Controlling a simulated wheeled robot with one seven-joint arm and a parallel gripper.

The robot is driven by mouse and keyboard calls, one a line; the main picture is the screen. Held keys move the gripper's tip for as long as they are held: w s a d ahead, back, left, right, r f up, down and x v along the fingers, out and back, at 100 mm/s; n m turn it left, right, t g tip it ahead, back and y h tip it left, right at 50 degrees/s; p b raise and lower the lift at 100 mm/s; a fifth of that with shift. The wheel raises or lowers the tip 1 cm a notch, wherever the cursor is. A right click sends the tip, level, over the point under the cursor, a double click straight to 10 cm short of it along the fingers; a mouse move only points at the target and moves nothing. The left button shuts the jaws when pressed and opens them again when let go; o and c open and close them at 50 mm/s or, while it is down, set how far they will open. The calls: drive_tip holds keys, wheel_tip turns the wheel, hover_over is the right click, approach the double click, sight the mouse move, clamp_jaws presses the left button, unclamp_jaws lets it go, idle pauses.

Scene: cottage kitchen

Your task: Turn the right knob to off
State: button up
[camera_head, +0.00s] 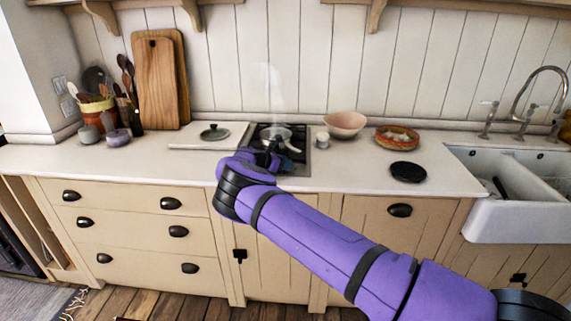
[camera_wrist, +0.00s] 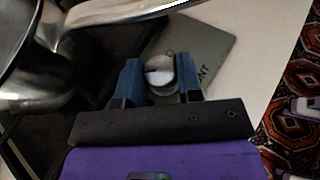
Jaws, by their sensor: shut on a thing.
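The right knob (camera_wrist: 160,74) is a small round silver knob on the stove's control strip, and it shows between my two blue fingers in the wrist view. My gripper (camera_wrist: 160,80) is shut on it. In the head view my gripper (camera_head: 284,160) is at the front of the black stove (camera_head: 300,131), and the knob is hidden behind my wrist. The knob's setting cannot be read.
A small white cup (camera_head: 322,140), a pink bowl (camera_head: 344,123) and a basket (camera_head: 397,137) stand right of the stove. The counter's left front is clear.

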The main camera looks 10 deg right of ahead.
drive_tip(key=shift+w+f+m+g, duration=0.1)
drive_tip(key=shift+w+m+g, duration=0.05)
drive_tip(key=shift+m+g, duration=1.05)
drive_tip(key=shift+w+a+f+m+g+h, duration=0.15)
drive_tip(key=shift+m+g+h, duration=0.15)
drive_tip(key=shift+g, duration=0.2)
drive_tip(key=shift+a+m+g, duration=0.1)
drive_tip(key=shift+m+g, duration=0.2)
drive_tip(key=shift+g, duration=0.1)
drive_tip(key=shift+r+m+g, duration=0.2)
drive_tip(key=shift+m+g, duration=0.3)
drive_tip(key=shift+g, duration=0.1)
drive_tip(key=o, duration=0.9)
drive_tip(key=shift+d, duration=0.2)
